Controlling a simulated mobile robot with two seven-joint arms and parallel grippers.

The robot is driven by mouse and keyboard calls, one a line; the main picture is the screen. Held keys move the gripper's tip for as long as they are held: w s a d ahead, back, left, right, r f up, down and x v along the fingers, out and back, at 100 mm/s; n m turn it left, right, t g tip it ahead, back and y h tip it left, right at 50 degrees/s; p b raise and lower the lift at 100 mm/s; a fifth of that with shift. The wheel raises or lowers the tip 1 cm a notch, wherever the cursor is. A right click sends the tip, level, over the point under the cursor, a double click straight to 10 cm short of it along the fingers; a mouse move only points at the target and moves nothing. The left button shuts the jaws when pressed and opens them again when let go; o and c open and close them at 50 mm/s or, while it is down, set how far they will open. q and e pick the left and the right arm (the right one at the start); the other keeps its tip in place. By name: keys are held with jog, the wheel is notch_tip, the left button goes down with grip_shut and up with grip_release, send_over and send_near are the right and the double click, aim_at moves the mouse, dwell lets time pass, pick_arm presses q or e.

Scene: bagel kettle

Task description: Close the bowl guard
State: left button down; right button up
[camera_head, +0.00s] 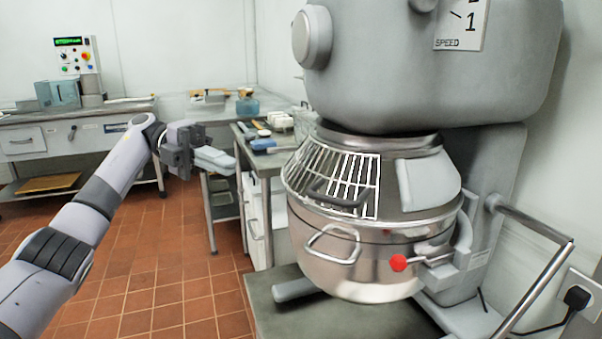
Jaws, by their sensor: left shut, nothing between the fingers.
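The bowl guard (327,174) is a wire grille with a dark handle (337,196). It sits over the front left of the steel mixer bowl (352,272), beside a solid pale panel (428,184) on the right. The grille lies slanted against the bowl's rim; I cannot tell whether it is fully closed. My left gripper (230,160) is shut and empty. It is held in the air to the left of the guard, apart from it. My right gripper is not in view.
The grey mixer head (420,70) hangs over the bowl. A side bench (283,143) with small items stands behind my left gripper. The tiled floor (165,270) at left is clear.

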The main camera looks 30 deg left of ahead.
aim_at(288, 184)
pick_arm(q)
jog(key=d+f, duration=0.1)
jog(key=d, duration=1.2)
jog(key=shift+d, duration=0.15)
jog(key=shift+s, duration=0.1)
